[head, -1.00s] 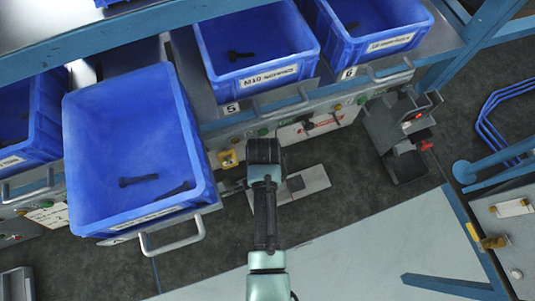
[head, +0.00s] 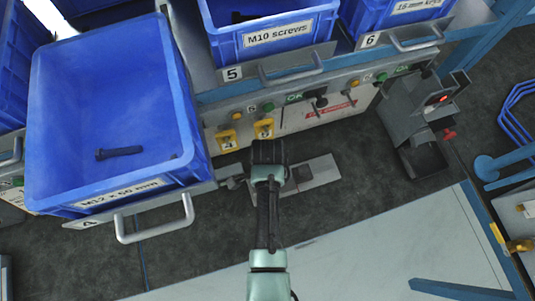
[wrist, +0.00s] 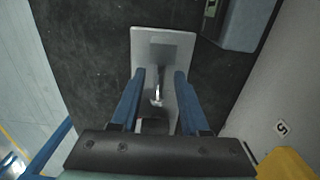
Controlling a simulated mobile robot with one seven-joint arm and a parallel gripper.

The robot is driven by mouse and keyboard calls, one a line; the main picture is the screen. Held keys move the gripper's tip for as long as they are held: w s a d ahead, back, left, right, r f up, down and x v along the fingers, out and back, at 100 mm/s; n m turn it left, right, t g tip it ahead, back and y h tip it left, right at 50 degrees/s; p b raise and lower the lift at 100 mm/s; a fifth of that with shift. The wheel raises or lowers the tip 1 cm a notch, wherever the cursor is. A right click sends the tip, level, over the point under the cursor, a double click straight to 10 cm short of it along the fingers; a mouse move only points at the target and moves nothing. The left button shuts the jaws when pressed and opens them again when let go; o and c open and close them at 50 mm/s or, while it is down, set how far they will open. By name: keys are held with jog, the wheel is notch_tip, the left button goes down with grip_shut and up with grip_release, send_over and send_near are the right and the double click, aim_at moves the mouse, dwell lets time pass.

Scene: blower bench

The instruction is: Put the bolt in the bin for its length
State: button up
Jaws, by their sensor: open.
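My gripper (wrist: 160,73) is open, its two blue fingers apart over a pale plate. A small shiny metal piece (wrist: 157,96) shows between the fingers; I cannot tell whether it is the bolt or how near it is. In the head view my gripper hides its own fingertips. A large blue bin labelled M12 x 60 mm (head: 122,190) is at the left, above number 4. Bin 5, labelled M10 screws (head: 278,35), and bin 6 (head: 415,7) stand further back.
The pale plate (head: 318,172) is low beyond my gripper. Metal handles (head: 155,228) jut out below the bins. A panel with yellow tags (head: 227,140) runs under bin 5.

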jog(key=shift+c, duration=0.2)
grip_shut()
dwell(0.3)
jog(key=shift+r, duration=0.1)
notch_tip(320, 180, up, 7)
jog(key=p, duration=0.7)
jog(key=shift+r+p, duration=0.1)
jog(key=shift+p, duration=0.3)
jog(key=shift+f, duration=0.2)
